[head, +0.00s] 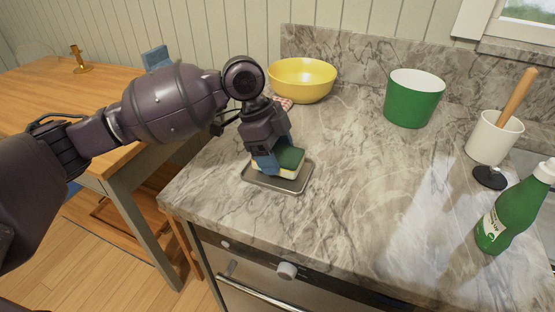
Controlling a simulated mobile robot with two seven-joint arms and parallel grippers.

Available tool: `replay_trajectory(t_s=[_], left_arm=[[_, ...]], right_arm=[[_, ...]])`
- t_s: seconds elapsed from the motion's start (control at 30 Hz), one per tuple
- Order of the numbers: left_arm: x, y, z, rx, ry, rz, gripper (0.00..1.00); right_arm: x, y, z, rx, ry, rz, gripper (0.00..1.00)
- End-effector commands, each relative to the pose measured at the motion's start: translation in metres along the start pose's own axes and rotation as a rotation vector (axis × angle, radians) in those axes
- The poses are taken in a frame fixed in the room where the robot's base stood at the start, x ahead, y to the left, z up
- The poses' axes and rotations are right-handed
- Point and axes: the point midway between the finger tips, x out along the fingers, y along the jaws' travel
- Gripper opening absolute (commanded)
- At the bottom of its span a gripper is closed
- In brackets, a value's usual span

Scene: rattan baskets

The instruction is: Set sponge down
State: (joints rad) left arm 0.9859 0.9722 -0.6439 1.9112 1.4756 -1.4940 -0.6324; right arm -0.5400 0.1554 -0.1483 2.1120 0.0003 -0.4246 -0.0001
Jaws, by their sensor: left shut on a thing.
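A sponge (291,161) with a dark green top and a pale yellow body is at a small grey tray (295,186) near the counter's left front corner. My left gripper (267,164) points down and is shut on the sponge, with a blue finger over its left part. The sponge is over the tray; whether its underside touches the tray cannot be told. The far finger is hidden. My right gripper is not in view.
On the marble counter (370,185) stand a yellow bowl (303,90), a green pot (410,105), a white utensil holder (492,142) and a green bottle (511,214). The counter's middle is clear. A wooden table (105,90) is at left.

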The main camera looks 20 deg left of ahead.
Motion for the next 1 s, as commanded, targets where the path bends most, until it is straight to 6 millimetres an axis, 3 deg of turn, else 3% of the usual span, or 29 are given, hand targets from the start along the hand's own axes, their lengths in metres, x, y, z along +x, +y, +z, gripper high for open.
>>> replay_trajectory(t_s=[0.1, 0.47, 0.5, 0.57, 0.87, 1.0], left_arm=[[0.018, 0.0, 0.007, -0.002, 0.0, 0.005, 0.49], [0.018, 0.0, 0.008, -0.001, 0.0, 0.0, 0.49], [0.019, 0.0, 0.008, -0.001, 0.0, 0.0, 0.69], [0.019, 0.0, 0.008, 0.0, 0.0, 0.0, 0.78], [0.018, 0.0, 0.007, 0.0, 0.0, 0.0, 0.78], [0.006, 0.0, 0.006, 0.0, 0.0, -0.003, 0.78]], right_arm=[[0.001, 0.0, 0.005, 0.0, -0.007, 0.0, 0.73], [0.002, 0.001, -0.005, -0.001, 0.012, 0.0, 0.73], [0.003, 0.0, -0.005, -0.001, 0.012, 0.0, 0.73], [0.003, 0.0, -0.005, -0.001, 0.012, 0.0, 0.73], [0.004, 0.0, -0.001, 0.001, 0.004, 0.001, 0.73], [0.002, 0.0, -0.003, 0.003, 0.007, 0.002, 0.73]])
